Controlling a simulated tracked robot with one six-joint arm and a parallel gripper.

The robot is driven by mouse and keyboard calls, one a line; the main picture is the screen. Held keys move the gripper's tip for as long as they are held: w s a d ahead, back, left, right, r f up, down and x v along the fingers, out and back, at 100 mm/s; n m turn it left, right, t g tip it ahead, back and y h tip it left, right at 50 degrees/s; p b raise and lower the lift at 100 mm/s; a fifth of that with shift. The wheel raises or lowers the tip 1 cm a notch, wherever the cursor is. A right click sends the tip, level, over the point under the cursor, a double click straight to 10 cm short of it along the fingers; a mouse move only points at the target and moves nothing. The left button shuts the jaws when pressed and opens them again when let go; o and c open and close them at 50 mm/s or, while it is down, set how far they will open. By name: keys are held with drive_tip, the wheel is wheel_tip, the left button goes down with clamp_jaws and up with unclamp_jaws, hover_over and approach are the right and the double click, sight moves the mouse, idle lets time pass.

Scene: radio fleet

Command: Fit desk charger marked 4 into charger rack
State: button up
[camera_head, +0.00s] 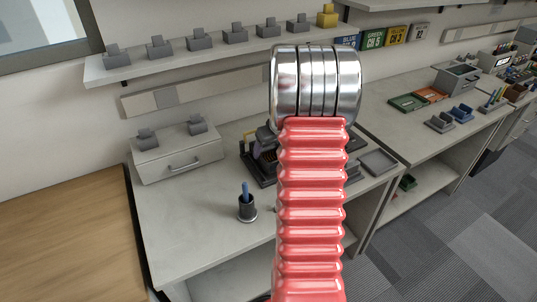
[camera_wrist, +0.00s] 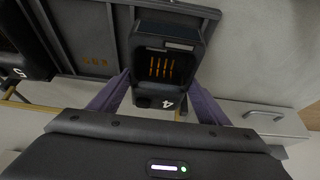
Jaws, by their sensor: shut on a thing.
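In the wrist view, my gripper (camera_wrist: 160,82) has its two purple-grey fingers shut on the desk charger marked 4 (camera_wrist: 170,42), one on each side. The charger is black, with an open pocket and gold contacts. It overlaps the right part of the dark charger rack (camera_wrist: 98,12); I cannot tell whether it touches or sits in it. An empty rack bay with small gold contacts shows just left of it. Another black charger with a partly legible number (camera_wrist: 22,62) is at the left edge. In the head view, the rack (camera_head: 262,172) is mostly hidden behind my red arm.
A pen cup (camera_head: 247,207) stands on the bench in front of the rack. A drawer box (camera_head: 178,157) with two grey radio-like items is at left. A wall shelf (camera_head: 120,73) holds several grey items and a yellow one. A grey tray (camera_head: 378,162) lies right of my arm.

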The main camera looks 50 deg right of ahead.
drive_tip(key=shift+f, duration=1.1)
drive_tip(key=o, duration=1.3)
drive_tip(key=shift+f, duration=0.1)
drive_tip(key=v, duration=1.2)
